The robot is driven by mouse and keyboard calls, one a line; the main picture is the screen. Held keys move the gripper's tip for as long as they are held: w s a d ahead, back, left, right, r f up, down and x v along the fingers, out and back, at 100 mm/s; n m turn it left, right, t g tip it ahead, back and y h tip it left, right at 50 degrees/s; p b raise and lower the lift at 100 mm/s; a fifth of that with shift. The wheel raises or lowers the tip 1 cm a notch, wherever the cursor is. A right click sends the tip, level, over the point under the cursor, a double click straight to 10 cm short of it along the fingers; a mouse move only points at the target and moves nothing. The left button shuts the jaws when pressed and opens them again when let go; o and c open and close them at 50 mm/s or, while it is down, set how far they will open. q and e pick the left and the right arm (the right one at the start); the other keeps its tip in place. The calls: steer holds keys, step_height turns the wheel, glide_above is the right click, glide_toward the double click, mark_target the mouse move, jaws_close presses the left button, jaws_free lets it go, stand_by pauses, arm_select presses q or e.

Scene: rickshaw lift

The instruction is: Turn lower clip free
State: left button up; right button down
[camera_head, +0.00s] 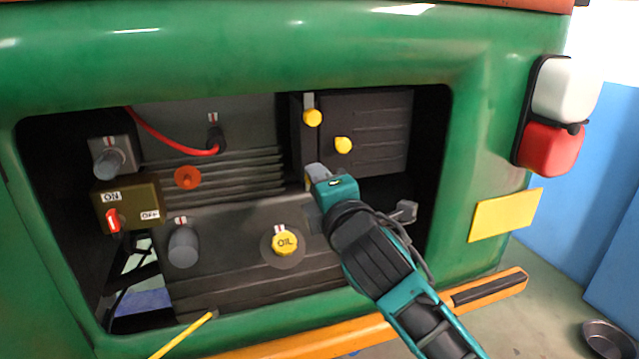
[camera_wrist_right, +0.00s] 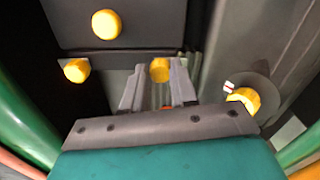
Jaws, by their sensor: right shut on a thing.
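The lower clip's yellow knob (camera_wrist_right: 160,69) sits between the fingertips of my right gripper (camera_wrist_right: 158,80) in the right wrist view. My right gripper is shut on it. In the head view my right gripper (camera_head: 314,180) reaches into the engine bay at the lower left corner of the dark box (camera_head: 375,120) and hides the lower clip. The upper clip's yellow knob (camera_head: 313,117) is above the gripper, on a metal tab; it also shows in the wrist view (camera_wrist_right: 76,70). A yellow knob (camera_head: 343,145) is on the box's front face. My left gripper is not in view.
The green body panel (camera_head: 480,130) frames the opening. A yellow oil cap (camera_head: 285,242) is left of and below my gripper. A red cable (camera_head: 165,138), orange knob (camera_head: 187,178) and ON/OFF switch box (camera_head: 127,203) are further left. An orange bumper (camera_head: 300,338) runs below.

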stand_by(0.4)
steer(key=c, duration=0.9)
jaws_free()
steer(key=shift+s, duration=0.1)
steer(key=v, duration=1.2)
steer(key=shift+s+d, duration=0.15)
steer(key=shift+s, duration=0.2)
